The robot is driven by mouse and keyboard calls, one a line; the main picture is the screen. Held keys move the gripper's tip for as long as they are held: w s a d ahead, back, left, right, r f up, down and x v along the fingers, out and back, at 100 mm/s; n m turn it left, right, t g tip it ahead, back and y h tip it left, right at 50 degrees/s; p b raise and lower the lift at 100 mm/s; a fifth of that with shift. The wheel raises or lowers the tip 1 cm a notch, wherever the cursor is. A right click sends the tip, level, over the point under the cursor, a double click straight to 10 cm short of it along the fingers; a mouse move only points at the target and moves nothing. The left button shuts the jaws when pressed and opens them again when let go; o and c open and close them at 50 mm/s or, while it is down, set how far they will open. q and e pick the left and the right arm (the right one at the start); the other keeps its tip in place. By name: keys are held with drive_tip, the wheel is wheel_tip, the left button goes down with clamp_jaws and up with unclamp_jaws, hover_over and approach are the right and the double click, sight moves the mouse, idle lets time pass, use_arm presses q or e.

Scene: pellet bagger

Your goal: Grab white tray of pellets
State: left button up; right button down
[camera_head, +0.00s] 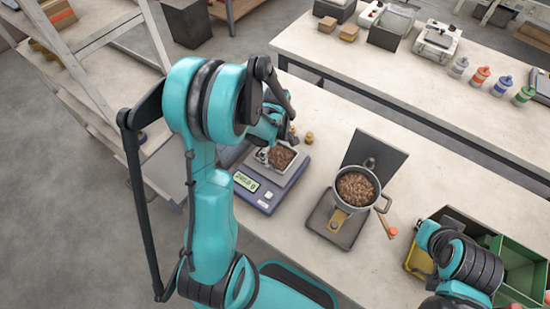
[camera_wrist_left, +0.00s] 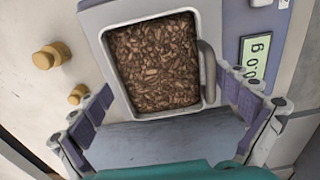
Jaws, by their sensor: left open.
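The white tray of brown pellets (camera_head: 301,160) sits on the blue-grey scale (camera_head: 262,197) on the near bench. In the left wrist view the tray (camera_wrist_left: 211,97) is square with a grey loop handle on its right side. My left gripper (camera_head: 268,152) is low over the tray, partly hidden by its own arm. In the wrist view this gripper (camera_wrist_left: 168,101) is open, its purple-padded fingers spread on either side of the tray's near part. I cannot tell whether they touch it. My right arm shows at the lower right, but its fingers are hidden.
Two brass weights (camera_wrist_left: 50,56) stand beside the scale. A pot of pellets (camera_head: 356,188) stands on a dark-backed device to the right. Green and yellow bins (camera_head: 522,270) are at the lower right. Bottles (camera_head: 480,76) stand on the far bench. A shelf frame (camera_head: 85,60) is at left.

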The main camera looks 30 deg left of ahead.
use_arm(q)
drive_tip(key=shift+f, duration=0.75)
drive_tip(key=shift+r, duration=0.1)
drive_tip(key=c, duration=1.2)
